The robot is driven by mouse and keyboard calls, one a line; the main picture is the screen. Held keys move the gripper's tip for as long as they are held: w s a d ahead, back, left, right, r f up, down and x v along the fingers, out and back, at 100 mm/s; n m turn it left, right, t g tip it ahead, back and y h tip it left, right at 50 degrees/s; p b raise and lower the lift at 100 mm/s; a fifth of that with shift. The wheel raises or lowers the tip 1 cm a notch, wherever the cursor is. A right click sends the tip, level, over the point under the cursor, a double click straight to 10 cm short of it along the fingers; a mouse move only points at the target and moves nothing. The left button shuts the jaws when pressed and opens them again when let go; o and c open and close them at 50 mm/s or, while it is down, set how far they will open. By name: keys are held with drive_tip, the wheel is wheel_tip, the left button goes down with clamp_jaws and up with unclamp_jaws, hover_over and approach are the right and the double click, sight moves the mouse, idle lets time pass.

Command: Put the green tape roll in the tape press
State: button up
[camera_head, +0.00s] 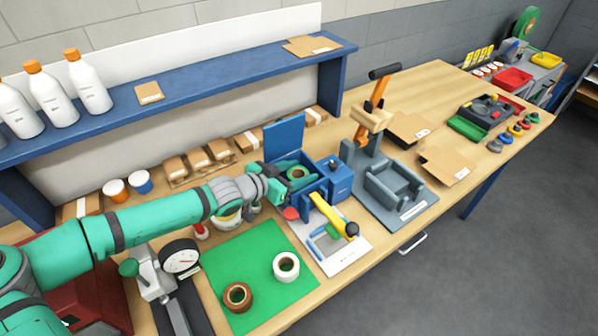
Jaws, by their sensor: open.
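The green tape roll (298,173), with a tan core, shows at the open top of a blue box-shaped device with a raised blue lid (285,137), which looks like the tape press. The roll appears to be inside the blue walls; I cannot tell whether it rests on the bottom. My gripper (281,186) is open at the left side of the box, close to the roll. Its fingertips are small and partly hidden, so contact with the roll cannot be told.
A green mat (250,257) holds a white roll (286,267) and a brown roll (237,297). A yellow-handled tool (334,215) lies in front of the box. A grey fixture with an orange lever (376,110) stands to the right. A blue shelf (190,87) runs behind.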

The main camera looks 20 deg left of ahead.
drive_tip(key=v, duration=1.2)
drive_tip(key=shift+r, duration=0.35)
